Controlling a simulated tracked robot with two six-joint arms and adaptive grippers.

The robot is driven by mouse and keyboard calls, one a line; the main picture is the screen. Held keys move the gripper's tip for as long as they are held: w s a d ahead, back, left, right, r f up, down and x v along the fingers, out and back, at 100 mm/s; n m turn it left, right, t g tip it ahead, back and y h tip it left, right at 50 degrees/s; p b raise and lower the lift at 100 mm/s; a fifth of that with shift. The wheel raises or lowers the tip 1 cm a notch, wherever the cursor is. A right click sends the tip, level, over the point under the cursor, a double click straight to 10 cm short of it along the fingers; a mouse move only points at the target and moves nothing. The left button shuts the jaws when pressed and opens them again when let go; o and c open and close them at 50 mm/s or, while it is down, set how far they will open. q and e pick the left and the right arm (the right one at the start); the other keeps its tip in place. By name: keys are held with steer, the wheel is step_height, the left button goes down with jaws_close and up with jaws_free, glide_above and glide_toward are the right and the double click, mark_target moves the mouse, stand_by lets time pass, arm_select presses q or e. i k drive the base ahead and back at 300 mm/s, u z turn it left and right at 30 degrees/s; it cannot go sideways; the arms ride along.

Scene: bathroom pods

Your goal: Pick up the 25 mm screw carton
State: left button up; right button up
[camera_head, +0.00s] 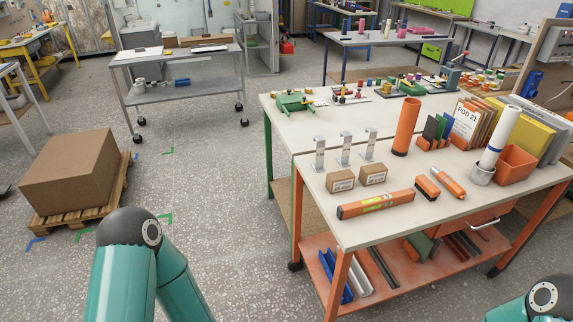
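Two small brown cartons stand side by side near the left front of the orange-legged workbench (440,212). The left carton (340,181) and the right carton (373,174) each have a pale label on the front. The print is too small to read, so I cannot tell which is the 25 mm screw carton. Parts of my teal arms show at the bottom left and bottom right corner, away from the cartons. Neither gripper is in view.
Three metal posts (345,147) stand just behind the cartons. An orange level (376,204) lies in front of them. An orange tube (405,127), a caulk-like cartridge (448,184) and an orange bin (514,165) are to the right. A large box (70,170) sits on a pallet at left.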

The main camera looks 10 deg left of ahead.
mark_target(342, 181)
steer(key=u, duration=0.45)
steer(key=i, duration=1.3)
steer(key=u, duration=1.05)
steer(key=i, duration=0.25)
steer(key=z, duration=0.7)
